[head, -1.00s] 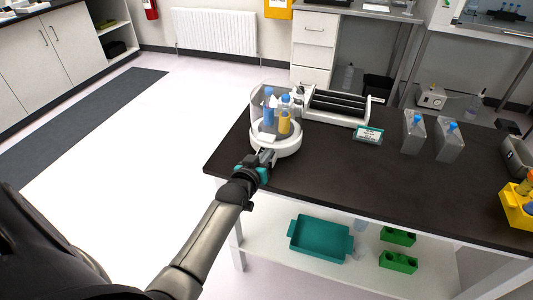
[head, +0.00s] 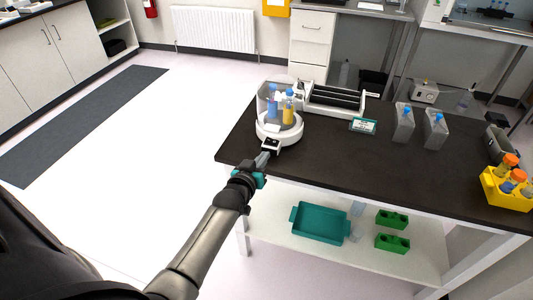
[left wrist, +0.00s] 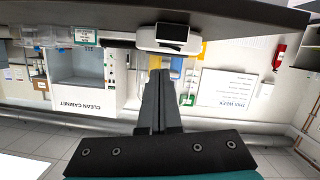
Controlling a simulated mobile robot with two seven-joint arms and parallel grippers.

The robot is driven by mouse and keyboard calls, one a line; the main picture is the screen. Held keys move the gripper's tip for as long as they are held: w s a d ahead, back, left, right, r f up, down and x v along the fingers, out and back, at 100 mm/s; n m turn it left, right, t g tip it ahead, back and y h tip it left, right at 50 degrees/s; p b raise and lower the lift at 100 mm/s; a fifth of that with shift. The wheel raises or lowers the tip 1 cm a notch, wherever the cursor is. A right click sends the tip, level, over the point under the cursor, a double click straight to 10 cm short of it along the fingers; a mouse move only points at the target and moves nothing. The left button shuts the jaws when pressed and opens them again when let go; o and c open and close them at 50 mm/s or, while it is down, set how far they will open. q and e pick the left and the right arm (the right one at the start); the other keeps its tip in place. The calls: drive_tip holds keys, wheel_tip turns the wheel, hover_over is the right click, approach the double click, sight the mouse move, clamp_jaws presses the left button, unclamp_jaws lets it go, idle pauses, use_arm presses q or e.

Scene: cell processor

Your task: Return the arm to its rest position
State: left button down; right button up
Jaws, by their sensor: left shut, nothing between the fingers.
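My left arm comes in from the left in the head view. Its gripper (head: 264,158) is shut and empty, just in front of the near left edge of the dark bench (head: 350,175). A white round device (head: 279,135) with a clear cover stands on the bench just beyond the fingertips. It holds blue-capped tubes, one of them with yellow contents. In the left wrist view the closed fingers (left wrist: 157,103) point toward the white device (left wrist: 168,40), with a gap between them. My right gripper is not in view.
A white rack device (head: 345,98) stands behind the round one. Grey holders with blue-capped tubes (head: 404,122) and a yellow rack (head: 507,190) are to the right. A teal tray (head: 319,223) and green racks (head: 392,243) are on the lower shelf. Floor to the left is clear.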

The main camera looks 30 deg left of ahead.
use_arm(q)
drive_tip(key=s+d+f+m+g+h, duration=0.1)
drive_tip(key=s+d+f+m+g, duration=0.2)
drive_tip(key=s+f, duration=0.75)
drive_tip(key=s+d+f+g+h, duration=0.1)
drive_tip(key=s+d+f+g, duration=0.5)
drive_tip(key=f, duration=0.8)
drive_tip(key=s+d+f+m+g, duration=0.1)
drive_tip(key=s+f, duration=0.3)
drive_tip(key=s, duration=0.6)
drive_tip(key=s+d+f+m+g, duration=0.1)
drive_tip(key=s+f, duration=0.3)
drive_tip(key=s, duration=0.6)
drive_tip(key=s+d+f+m+g, duration=0.1)
drive_tip(key=s+f+m+g, duration=0.1)
drive_tip(key=s, duration=0.9)
wheel_tip(320, 180, down, 2)
drive_tip(key=shift+f+g+h+b, duration=0.1)
drive_tip(key=shift+g+h+b, duration=0.2)
drive_tip(key=shift+g, duration=0.2)
drive_tip(key=c, duration=1.6)
unclamp_jaws()
drive_tip(key=shift+w+d, duration=0.1)
drive_tip(key=shift+w, duration=0.05)
